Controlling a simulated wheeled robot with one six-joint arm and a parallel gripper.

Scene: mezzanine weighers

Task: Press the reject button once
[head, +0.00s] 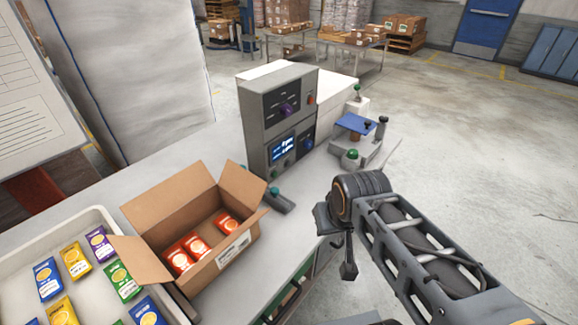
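Small green controls (278,173) sit below the display. Labels are too small to read, so I cannot tell which control is reject. My gripper (337,243) points down in front of the box, to its lower right, apart from it. Nothing shows held in it; its finger gap is unclear.
An open carton (190,225) with orange packets stands left of my gripper. A white tray (28,234) of coloured packets lies farther left. A blue-topped device (355,124) and a green dome button (350,158) stand right of the box. Open floor lies right.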

